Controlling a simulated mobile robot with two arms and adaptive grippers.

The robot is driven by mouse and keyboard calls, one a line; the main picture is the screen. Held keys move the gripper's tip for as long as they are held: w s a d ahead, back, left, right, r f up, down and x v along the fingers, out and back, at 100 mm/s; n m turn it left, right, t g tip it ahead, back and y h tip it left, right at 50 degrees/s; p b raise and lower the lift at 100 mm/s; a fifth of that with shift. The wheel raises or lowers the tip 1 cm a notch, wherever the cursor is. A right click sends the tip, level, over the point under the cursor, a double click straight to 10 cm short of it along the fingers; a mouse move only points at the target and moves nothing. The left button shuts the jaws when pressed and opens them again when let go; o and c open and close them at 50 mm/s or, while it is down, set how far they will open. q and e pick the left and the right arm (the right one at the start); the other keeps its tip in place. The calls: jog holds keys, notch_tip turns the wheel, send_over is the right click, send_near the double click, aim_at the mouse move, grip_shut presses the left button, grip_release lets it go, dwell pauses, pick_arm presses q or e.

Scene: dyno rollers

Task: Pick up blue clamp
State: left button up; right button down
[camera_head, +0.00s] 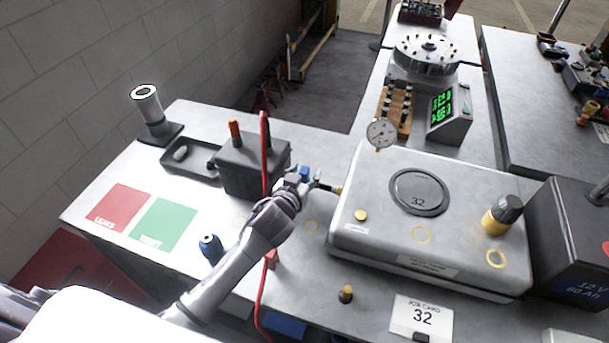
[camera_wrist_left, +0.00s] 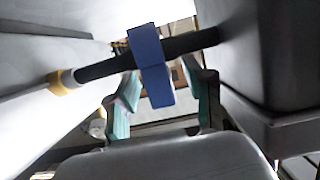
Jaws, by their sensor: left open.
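The blue clamp (camera_head: 304,173) sits on a short black hose beside the brass fitting on the grey box's left side. In the left wrist view the clamp (camera_wrist_left: 148,62) is a blue block around the black hose (camera_wrist_left: 100,70). My left gripper (camera_head: 305,178) is at the clamp in the head view. In the wrist view its teal fingers (camera_wrist_left: 163,88) are apart, one on either side of the clamp. I cannot tell whether they touch it. The gripper partly hides the clamp in the head view. My right gripper is not in view.
The grey box (camera_head: 385,220) stands right of the gripper, and a dark box (camera_head: 245,170) stands close on the left. A red cable (camera_head: 264,150) runs down beside my arm. A blue-topped knob (camera_head: 210,247) and green mat (camera_head: 163,225) are at left.

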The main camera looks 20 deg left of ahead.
pick_arm(q)
jog(key=shift+s, duration=0.1)
jog(key=shift+c, duration=0.3)
grip_shut()
jog(key=shift+r, duration=0.15)
